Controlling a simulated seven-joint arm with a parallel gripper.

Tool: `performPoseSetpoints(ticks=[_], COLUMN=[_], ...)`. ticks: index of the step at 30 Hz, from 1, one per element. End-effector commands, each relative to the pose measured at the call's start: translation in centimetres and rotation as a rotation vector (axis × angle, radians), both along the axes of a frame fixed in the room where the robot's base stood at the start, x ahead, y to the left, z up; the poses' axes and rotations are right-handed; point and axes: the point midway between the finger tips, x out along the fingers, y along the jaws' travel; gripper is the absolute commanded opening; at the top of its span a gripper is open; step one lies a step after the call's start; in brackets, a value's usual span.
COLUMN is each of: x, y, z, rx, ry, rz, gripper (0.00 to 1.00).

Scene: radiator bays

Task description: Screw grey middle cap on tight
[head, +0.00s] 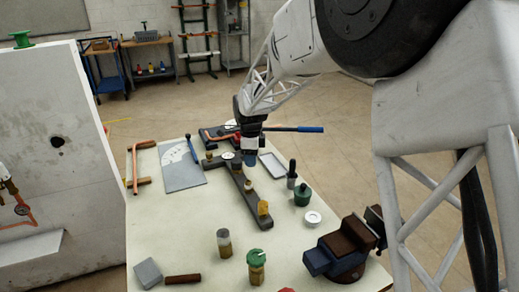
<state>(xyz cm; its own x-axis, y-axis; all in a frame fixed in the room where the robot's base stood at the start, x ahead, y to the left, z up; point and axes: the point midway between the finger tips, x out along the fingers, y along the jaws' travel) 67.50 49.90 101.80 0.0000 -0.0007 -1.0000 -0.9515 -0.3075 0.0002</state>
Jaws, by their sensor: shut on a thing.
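My gripper (250,158) points straight down over the far part of a dark bar fixture (257,219) on the table. I cannot tell whether the held piece touches a thread or sits level.
A pale table (190,225) carries a grey plate (182,167), copper pipes (134,165), a blue-handled tool (295,129), jars (256,265), a dark green bottle (302,195) and a vise (340,252). A white panel (55,150) stands at left. The table's left middle is clear.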

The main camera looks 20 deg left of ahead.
Motion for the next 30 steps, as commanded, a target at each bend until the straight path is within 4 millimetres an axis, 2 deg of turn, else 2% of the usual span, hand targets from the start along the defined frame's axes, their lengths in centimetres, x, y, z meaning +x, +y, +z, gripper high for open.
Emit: performPoseSetpoints(ticks=[3,7,22,30], x=[-1.7,-2.7,-2.8,-2.8], y=[0.0,-0.1,-0.1,-0.1], z=[0.1,0.2,0.1,-0.9], rx=[0.000,0.000,0.000,0.000], ry=[-0.001,0.000,0.000,0.001], rz=[0.000,0.000,-0.001,-0.001], gripper=[0.15,0.15,0.15,0.15])
